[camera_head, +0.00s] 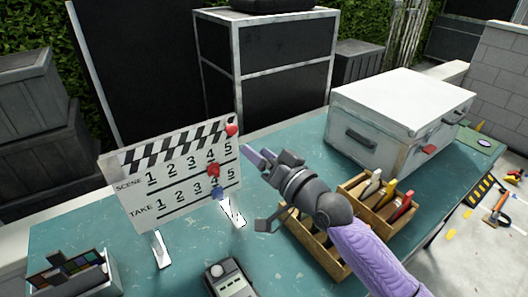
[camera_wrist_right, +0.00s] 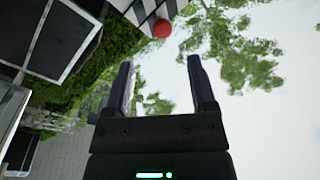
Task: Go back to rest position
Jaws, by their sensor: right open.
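My right gripper (camera_head: 266,155) is open and empty above the teal table, just right of the clapperboard (camera_head: 140,190). In the right wrist view its two fingers (camera_wrist_right: 160,65) stand apart with nothing between them. The clapperboard is white with black stripes and stands upright. A red ball-like piece (camera_head: 232,130) sits at its top right corner and also shows in the right wrist view (camera_wrist_right: 162,28). My left gripper is not in view.
A white case (camera_head: 395,118) stands at the table's back right. A wooden tray (camera_head: 310,232) of tools lies partly under my right arm. A grey device (camera_head: 230,280) is at the front and a box of coloured swatches (camera_head: 112,268) at left. Teal table (camera_head: 300,135) is bare behind the gripper.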

